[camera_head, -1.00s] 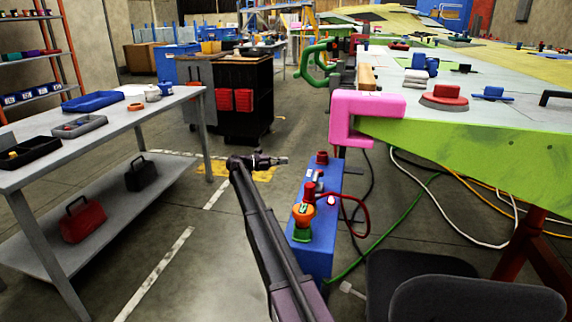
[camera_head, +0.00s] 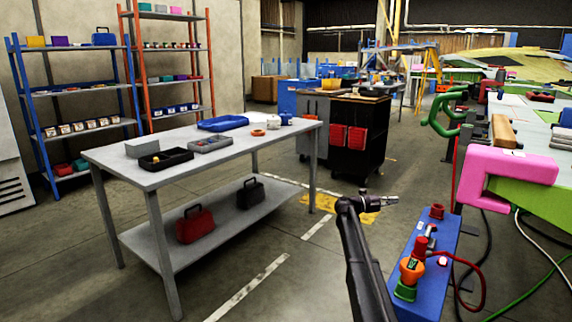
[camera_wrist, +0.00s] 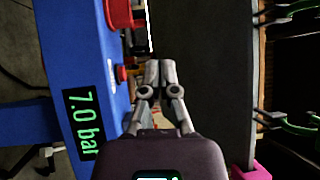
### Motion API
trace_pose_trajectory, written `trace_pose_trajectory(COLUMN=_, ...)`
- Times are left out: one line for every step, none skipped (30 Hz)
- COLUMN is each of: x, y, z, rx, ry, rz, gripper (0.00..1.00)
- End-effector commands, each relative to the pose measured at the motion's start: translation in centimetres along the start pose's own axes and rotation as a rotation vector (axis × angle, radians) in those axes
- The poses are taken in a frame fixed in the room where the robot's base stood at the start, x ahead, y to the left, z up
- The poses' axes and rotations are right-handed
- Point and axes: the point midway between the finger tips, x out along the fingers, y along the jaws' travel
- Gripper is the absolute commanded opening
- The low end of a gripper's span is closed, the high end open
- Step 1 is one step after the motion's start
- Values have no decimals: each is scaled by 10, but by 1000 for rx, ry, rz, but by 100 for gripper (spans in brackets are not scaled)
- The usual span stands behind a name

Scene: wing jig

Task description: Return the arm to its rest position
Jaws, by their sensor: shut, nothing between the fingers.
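My arm reaches up from the bottom of the head view, its dark links ending near the floor's yellow patch. My gripper (camera_head: 390,201) shows small at the arm's end, over the aisle. In the wrist view my gripper (camera_wrist: 154,72) has its fingers together with nothing between them. It touches nothing that I can make out. A blue box (camera_wrist: 72,40) with a green "7.0 bar" display lies to its left in the wrist view. The same blue box (camera_head: 437,245), with red knobs and an orange-green fitting, stands right of my arm in the head view.
A grey table (camera_head: 180,145) with trays and toolboxes stands left. A black cabinet (camera_head: 352,135) stands beyond my arm. A pink clamp (camera_head: 500,172) grips the green-edged jig (camera_head: 535,200) at right. Cables and a red hose (camera_head: 475,290) hang there. The left aisle floor is open.

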Motion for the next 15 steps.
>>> trace_pose_trajectory(x=-2, y=-5, z=-2, rx=-2, ry=-51, rz=-24, gripper=0)
trace_pose_trajectory(x=-4, y=-8, z=-1, rx=-4, ry=-83, rz=-39, gripper=0)
trace_pose_trajectory(x=-6, y=-12, z=1, rx=-8, ry=-126, rz=-58, gripper=0)
trace_pose_trajectory(x=-8, y=-15, z=3, rx=-11, ry=-159, rz=-74, gripper=0)
trace_pose_trajectory(x=-10, y=-17, z=4, rx=-15, ry=-192, rz=-88, gripper=0)
trace_pose_trajectory(x=-13, y=-21, z=7, rx=-20, ry=-236, rz=-109, gripper=0)
trace_pose_trajectory(x=-16, y=-24, z=8, rx=-25, ry=-269, rz=-123, gripper=0)
trace_pose_trajectory(x=-19, y=-26, z=9, rx=-31, ry=-303, rz=-138, gripper=0)
trace_pose_trajectory(x=-23, y=-30, z=11, rx=-39, ry=-347, rz=-158, gripper=0)
trace_pose_trajectory(x=-27, y=-32, z=12, rx=-45, ry=-380, rz=-173, gripper=0)
trace_pose_trajectory(x=-30, y=-34, z=13, rx=-53, ry=-415, rz=-188, gripper=0)
trace_pose_trajectory(x=-36, y=-37, z=15, rx=-63, ry=-461, rz=-208, gripper=0)
trace_pose_trajectory(x=-40, y=-39, z=16, rx=-72, ry=-496, rz=-223, gripper=0)
trace_pose_trajectory(x=-45, y=-41, z=17, rx=-81, ry=-531, rz=-237, gripper=0)
trace_pose_trajectory(x=-52, y=-43, z=18, rx=-95, ry=-578, rz=-258, gripper=0)
